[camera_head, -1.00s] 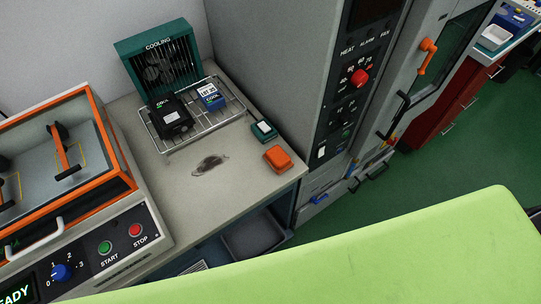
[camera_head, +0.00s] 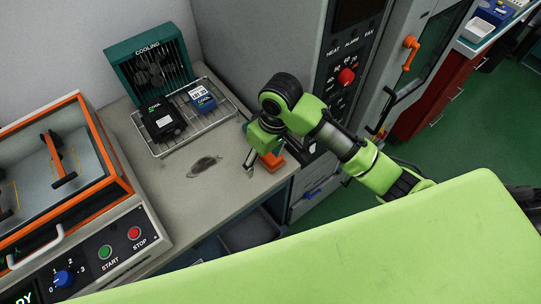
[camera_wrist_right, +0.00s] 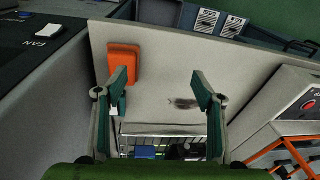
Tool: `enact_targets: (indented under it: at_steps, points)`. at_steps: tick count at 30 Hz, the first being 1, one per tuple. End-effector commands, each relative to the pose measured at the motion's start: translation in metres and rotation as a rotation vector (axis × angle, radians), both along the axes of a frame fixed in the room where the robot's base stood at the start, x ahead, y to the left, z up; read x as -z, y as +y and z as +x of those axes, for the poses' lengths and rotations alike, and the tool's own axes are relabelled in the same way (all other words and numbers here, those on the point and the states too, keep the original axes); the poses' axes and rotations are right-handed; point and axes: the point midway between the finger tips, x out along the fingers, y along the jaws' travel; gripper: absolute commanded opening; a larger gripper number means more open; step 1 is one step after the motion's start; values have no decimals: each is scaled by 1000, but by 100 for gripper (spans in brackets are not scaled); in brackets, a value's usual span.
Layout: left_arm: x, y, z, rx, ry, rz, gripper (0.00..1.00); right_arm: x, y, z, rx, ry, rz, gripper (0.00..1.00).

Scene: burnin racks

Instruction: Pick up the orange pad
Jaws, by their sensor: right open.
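The orange pad (camera_head: 271,162) lies on the grey bench top near its front right corner, partly hidden by my right gripper. It also shows in the right wrist view (camera_wrist_right: 124,57), with the left finger overlapping its lower edge. My right gripper (camera_wrist_right: 161,85) is open and empty, pointing down over the bench; in the head view its visible fingertip (camera_head: 250,170) is just left of the pad. The pad is not centred between the fingers, and I cannot tell whether a finger touches it. My left gripper is not in view.
A wire rack (camera_head: 222,100) with a black and a blue block stands before the cooling fan (camera_head: 150,70). A tall grey cabinet (camera_head: 250,40) borders the bench on the right. An orange-rimmed machine (camera_head: 110,165) stands left. A dark smudge (camera_head: 204,166) marks the otherwise clear bench middle.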

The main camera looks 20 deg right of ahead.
Motion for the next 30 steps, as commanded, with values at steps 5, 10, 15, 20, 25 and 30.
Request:
enact_targets:
  at_steps: [5, 10, 15, 20, 25, 30]
  points:
    - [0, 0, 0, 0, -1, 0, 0, -33, -29, 40, 35, 47, -94, 62]
    - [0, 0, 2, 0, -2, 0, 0, -49, -43, 53, 63, 71, -130, 62]
    - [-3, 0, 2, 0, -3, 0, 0, -40, -46, 55, 71, 81, -137, 62]
    - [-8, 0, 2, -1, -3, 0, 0, -9, -46, 54, 72, 81, -137, 62]
    - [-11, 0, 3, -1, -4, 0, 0, 20, -45, 55, 72, 79, -136, 62]
    - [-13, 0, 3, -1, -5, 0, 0, 34, -45, 55, 70, 76, -135, 62]
